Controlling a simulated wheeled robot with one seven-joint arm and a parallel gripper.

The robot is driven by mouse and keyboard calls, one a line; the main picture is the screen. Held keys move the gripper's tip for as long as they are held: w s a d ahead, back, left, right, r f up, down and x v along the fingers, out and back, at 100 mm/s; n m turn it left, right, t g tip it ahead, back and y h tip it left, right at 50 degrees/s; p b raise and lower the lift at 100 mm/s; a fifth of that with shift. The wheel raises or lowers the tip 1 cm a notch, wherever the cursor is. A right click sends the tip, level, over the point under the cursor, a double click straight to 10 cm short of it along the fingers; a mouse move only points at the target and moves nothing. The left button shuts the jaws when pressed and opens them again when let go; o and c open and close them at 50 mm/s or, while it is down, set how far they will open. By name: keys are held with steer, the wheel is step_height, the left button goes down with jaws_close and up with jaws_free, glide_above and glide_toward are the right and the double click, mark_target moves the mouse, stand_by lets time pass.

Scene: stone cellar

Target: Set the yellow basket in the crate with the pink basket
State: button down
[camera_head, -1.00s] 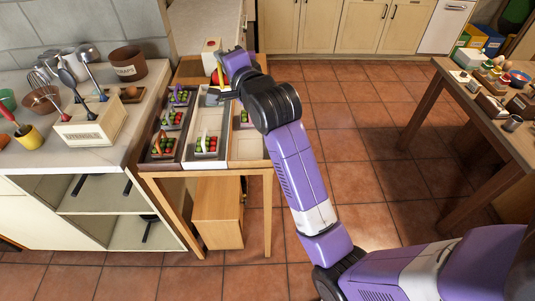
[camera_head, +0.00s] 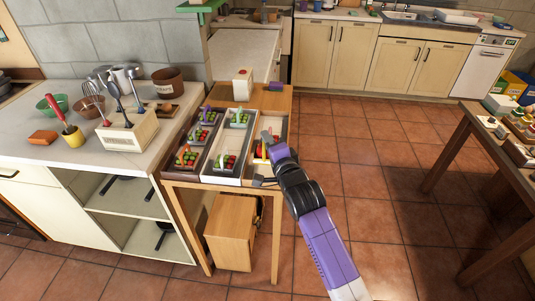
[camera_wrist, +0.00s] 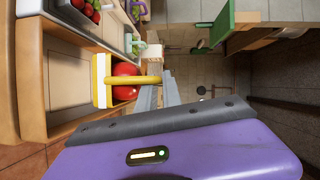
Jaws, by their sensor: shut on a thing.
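My gripper (camera_head: 268,148) is shut on the yellow basket (camera_head: 262,153), which holds a round red thing. In the wrist view, the yellow basket (camera_wrist: 99,81) hangs at the grey fingers (camera_wrist: 161,94), with its handle towards them. It is over or in the light wooden crate (camera_head: 280,122); I cannot tell whether it touches the crate. The near part of that crate is bare in the wrist view (camera_wrist: 68,78). A dark crate (camera_head: 166,171) and a white crate (camera_head: 222,178) stand left of it, holding small handled baskets. I cannot make out the pink basket; my gripper hides part of the wooden crate.
The crates stand side by side on a wooden table (camera_head: 277,98). A white box (camera_head: 242,84) stands behind them. A counter (camera_head: 100,158) with a utensil box (camera_head: 128,134) adjoins on the left. Tiled floor lies open to the right, before another table (camera_head: 478,125).

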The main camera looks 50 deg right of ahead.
steer(key=shift+f, duration=2.75)
steer(key=shift+f, duration=0.2)
steer(key=c, duration=1.5)
jaws_free()
steer(key=shift+r, duration=0.1)
steer(key=shift+b+v, duration=1.7)
steer(key=shift+v, duration=4.3)
